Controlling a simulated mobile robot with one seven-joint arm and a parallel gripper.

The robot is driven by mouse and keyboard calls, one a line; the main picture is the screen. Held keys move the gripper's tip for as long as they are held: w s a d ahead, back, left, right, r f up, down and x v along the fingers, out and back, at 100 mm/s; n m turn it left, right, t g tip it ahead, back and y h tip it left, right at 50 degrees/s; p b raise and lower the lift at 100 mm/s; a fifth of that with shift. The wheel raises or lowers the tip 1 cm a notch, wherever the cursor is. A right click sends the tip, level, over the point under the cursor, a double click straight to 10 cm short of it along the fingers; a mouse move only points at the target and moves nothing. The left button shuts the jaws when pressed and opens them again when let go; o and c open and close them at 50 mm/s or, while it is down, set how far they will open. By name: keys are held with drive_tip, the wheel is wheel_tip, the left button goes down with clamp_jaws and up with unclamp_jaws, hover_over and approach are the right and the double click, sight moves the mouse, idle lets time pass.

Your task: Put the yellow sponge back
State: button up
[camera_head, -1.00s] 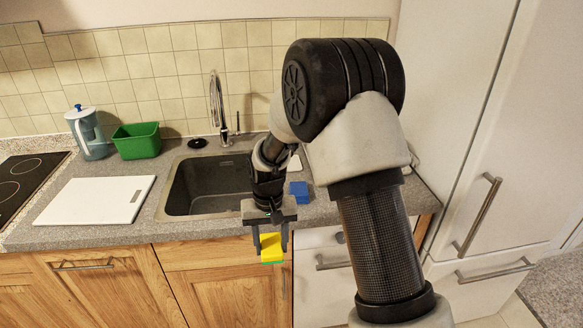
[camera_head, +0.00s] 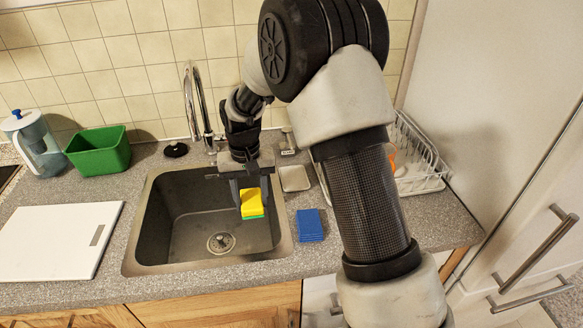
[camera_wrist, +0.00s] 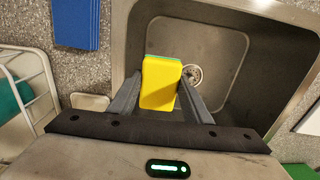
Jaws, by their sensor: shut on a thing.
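The yellow sponge (camera_head: 251,203) has a green underside and is held between the fingers of my gripper (camera_head: 250,187). In the head view it appears over the right part of the sink basin (camera_head: 190,215). In the wrist view the sponge (camera_wrist: 160,83) sits between the two fingers (camera_wrist: 158,98), with the basin (camera_wrist: 225,45) and its drain beyond it. A small pale dish (camera_head: 294,178) is on the counter just right of the sink; it also shows in the wrist view (camera_wrist: 90,102). It looks empty.
A blue sponge or cloth stack (camera_head: 310,225) lies right of the sink. A white dish rack (camera_head: 425,165) stands behind my arm. The faucet (camera_head: 191,105) rises behind the basin. A green tub (camera_head: 99,152), a pitcher (camera_head: 33,140) and a white board (camera_head: 58,240) are at left.

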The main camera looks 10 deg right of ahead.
drive_tip(key=w+d, duration=0.3)
drive_tip(key=w+d+p, duration=0.1)
drive_tip(key=w+d, duration=0.2)
drive_tip(key=d, duration=0.1)
drive_tip(key=w+d+p, duration=0.1)
drive_tip(key=w+d, duration=0.2)
drive_tip(key=d, duration=0.1)
drive_tip(key=shift+d, duration=0.2)
drive_tip(key=shift+w+d+f, duration=0.2)
drive_tip(key=shift+w+d, duration=0.35)
drive_tip(key=shift+d, duration=0.05)
drive_tip(key=shift+w+d+f, duration=0.15)
drive_tip(key=shift+w+d, duration=0.35)
drive_tip(key=shift+d, duration=0.1)
drive_tip(key=shift+f, duration=0.4)
drive_tip(key=shift+f, duration=0.1)
drive_tip(key=o, duration=1)
drive_tip(key=shift+o, duration=0.2)
